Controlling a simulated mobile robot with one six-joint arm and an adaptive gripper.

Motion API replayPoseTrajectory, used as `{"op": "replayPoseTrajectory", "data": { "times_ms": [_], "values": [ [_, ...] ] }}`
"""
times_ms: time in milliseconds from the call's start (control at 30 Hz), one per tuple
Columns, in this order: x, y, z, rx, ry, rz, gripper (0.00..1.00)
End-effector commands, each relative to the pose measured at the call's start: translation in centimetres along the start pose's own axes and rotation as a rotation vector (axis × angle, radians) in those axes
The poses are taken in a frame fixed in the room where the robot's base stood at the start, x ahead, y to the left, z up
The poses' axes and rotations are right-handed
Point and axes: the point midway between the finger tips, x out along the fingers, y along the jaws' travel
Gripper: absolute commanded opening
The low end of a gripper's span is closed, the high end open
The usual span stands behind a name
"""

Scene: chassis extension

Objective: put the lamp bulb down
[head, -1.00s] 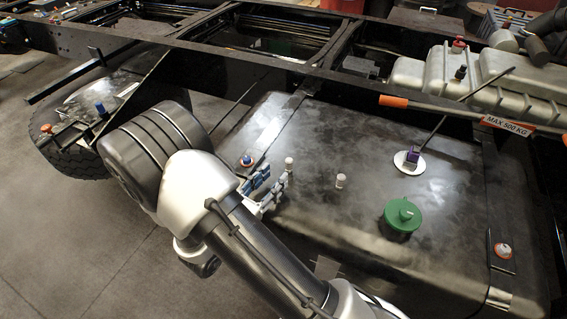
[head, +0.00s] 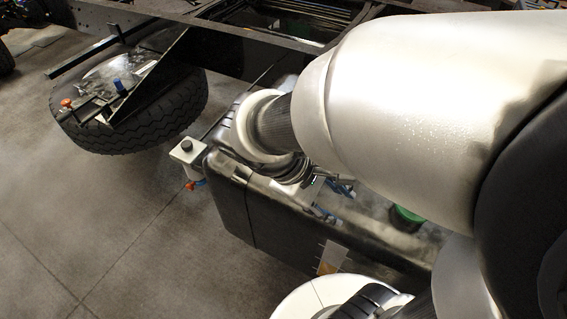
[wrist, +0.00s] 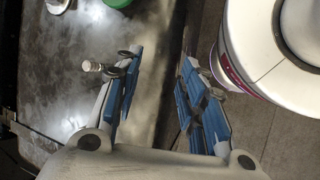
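A small pale bulb-like piece (wrist: 91,66) shows on the dark tank top in the wrist view, to the left of my left finger. In the head view my gripper (head: 334,200) is over the tank (head: 350,240), partly hidden behind my arm. The bulb-like piece is hidden there.
A green cap (head: 408,214) sits on the tank, partly covered by my arm. A light box with a dark knob (head: 187,148) is by the tank's left end. Open floor lies front left.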

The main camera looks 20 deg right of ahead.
Motion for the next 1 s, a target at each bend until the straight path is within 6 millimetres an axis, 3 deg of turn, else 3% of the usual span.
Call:
{"op": "replayPoseTrajectory", "data": {
  "times_ms": [200,433,600,1000],
  "values": [
    [-4.3,-3.1,0.9,0.362,0.362,-0.248,0.38],
    [-8.3,-4.2,0.7,0.577,0.62,-0.388,0.38],
    [-9.2,-4.3,0.6,0.617,0.672,-0.414,0.38],
    [-9.2,-4.3,0.6,0.615,0.669,-0.414,0.38]
  ]
}}
